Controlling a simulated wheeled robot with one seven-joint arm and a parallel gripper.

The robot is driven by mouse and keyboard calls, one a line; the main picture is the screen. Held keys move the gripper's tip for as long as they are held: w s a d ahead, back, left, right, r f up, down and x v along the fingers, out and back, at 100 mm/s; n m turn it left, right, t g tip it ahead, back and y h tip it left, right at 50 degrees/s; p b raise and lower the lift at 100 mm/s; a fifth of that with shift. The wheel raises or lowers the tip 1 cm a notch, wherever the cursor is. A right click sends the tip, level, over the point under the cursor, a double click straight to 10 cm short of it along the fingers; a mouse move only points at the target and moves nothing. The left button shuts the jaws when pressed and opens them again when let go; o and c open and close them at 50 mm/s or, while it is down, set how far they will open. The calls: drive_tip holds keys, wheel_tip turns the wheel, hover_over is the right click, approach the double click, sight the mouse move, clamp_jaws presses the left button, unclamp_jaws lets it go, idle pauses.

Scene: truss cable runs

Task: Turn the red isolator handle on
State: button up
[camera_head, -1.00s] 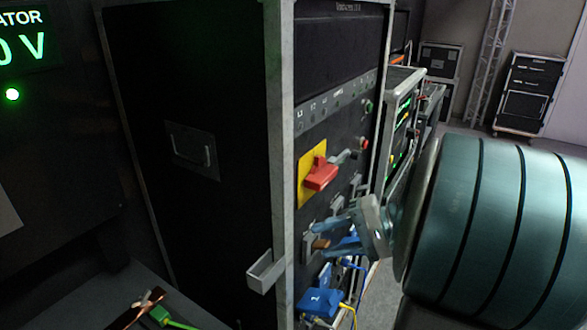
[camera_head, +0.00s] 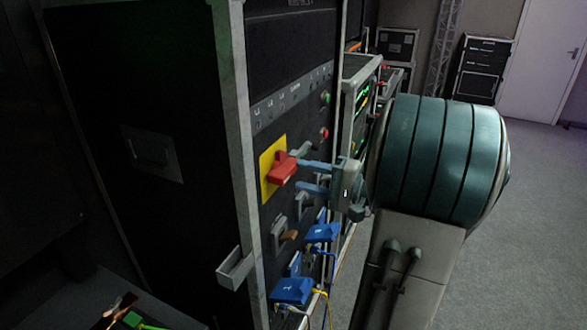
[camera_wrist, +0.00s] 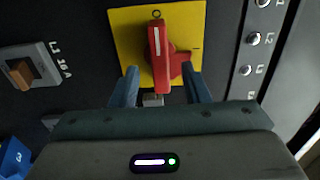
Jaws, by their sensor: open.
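The red isolator handle (camera_head: 281,167) sits on a yellow plate (camera_head: 267,183) on the black rack's front panel. In the wrist view the red handle (camera_wrist: 159,57) points along the plate toward the "O" mark, with an "I" mark at the plate's right side. My gripper (camera_wrist: 160,88) is open, its two blue fingers on either side of the handle's lower end, with the handle between them. I cannot tell whether they touch it. In the head view my gripper (camera_head: 302,175) reaches the handle from the right.
A grey breaker (camera_wrist: 32,68) labelled L1 16 A is left of the plate in the wrist view. Blue connectors (camera_head: 292,290) with cables hang low on the rack. A grey bracket (camera_head: 234,267) juts from the rack's corner. Open floor (camera_head: 530,220) lies to the right.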

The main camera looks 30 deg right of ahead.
sight(292, 173)
drive_tip(key=shift+x, duration=1.85)
clamp_jaws()
